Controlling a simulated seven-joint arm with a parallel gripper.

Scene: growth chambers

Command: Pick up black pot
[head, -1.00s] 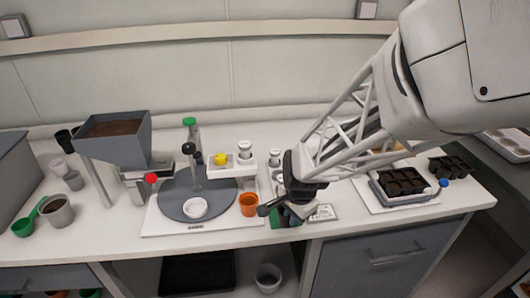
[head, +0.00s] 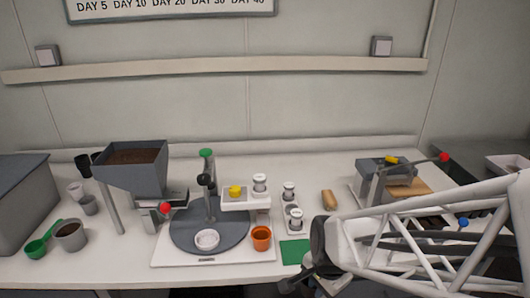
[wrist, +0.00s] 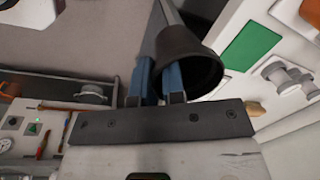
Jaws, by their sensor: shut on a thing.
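The black pot (wrist: 188,58) is in the wrist view, dark and tilted, with its open mouth turned toward the lower right. My gripper (wrist: 158,78) has two blue fingers close together against the pot's side, and it is shut on the pot. Exactly how each finger sits against the pot wall is partly hidden. In the head view my arm reaches in from the right and the gripper is low at the bottom edge, in front of the bench; the held pot cannot be made out clearly there.
An orange pot (head: 261,238) and a green square (head: 295,252) are near the bench front. A white dish (head: 207,239) sits on the grey turntable (head: 183,232). A soil hopper (head: 130,160), a grey pot (head: 71,236) and a green scoop (head: 40,246) are at left.

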